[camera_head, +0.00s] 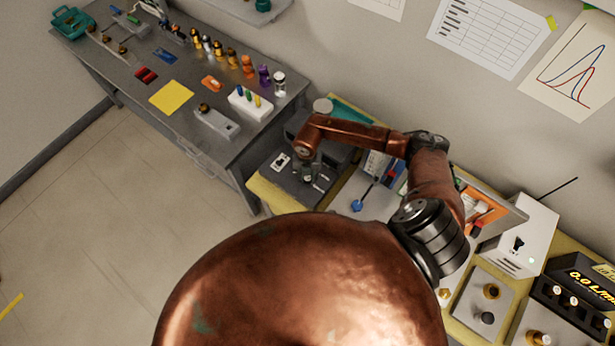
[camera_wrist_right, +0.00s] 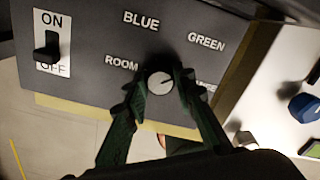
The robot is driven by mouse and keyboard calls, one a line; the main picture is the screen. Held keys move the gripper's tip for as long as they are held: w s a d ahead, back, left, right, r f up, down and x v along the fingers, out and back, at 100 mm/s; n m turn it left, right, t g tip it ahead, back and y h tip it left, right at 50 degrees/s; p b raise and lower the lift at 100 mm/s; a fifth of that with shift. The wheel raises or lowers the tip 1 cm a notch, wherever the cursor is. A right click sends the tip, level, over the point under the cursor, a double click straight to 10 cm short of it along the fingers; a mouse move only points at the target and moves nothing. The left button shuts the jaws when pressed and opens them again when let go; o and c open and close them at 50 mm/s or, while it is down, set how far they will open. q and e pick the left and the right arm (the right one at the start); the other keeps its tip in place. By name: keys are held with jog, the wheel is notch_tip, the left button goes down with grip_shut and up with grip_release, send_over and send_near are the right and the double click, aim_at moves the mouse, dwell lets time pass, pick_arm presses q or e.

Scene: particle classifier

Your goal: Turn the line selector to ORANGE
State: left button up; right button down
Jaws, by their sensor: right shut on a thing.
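The line selector is a small round knob (camera_wrist_right: 159,84) with a white face on a dark grey panel (camera_wrist_right: 92,88). Its labels read ROOM, BLUE, GREEN and, at the right, a word partly hidden by a finger, of which the last letters show. The thin dark mark on the knob slants up and to the right, roughly toward GREEN. My right gripper (camera_wrist_right: 158,98) is shut on the knob, one finger on each side. In the head view my right gripper (camera_head: 310,174) is over the dark panel, and the knob is hard to make out. My left gripper is not in view.
An ON/OFF switch (camera_wrist_right: 48,46) is at the panel's left. A blue-ended tool (camera_head: 357,205) lies right of the panel. A grey bench (camera_head: 190,75) with several small bottles stands at the left. A white box (camera_head: 520,240) and meters stand at the right.

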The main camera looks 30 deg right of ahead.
aim_at(307, 178)
jog(key=m+p, duration=0.1)
jog(key=m, duration=0.3)
jog(key=shift+m+p, duration=0.65)
jog(key=shift+m, duration=1.55)
jog(key=c, duration=1.6)
grip_release()
notch_tip(307, 178, up, 12)
jog(key=shift+a, duration=0.1)
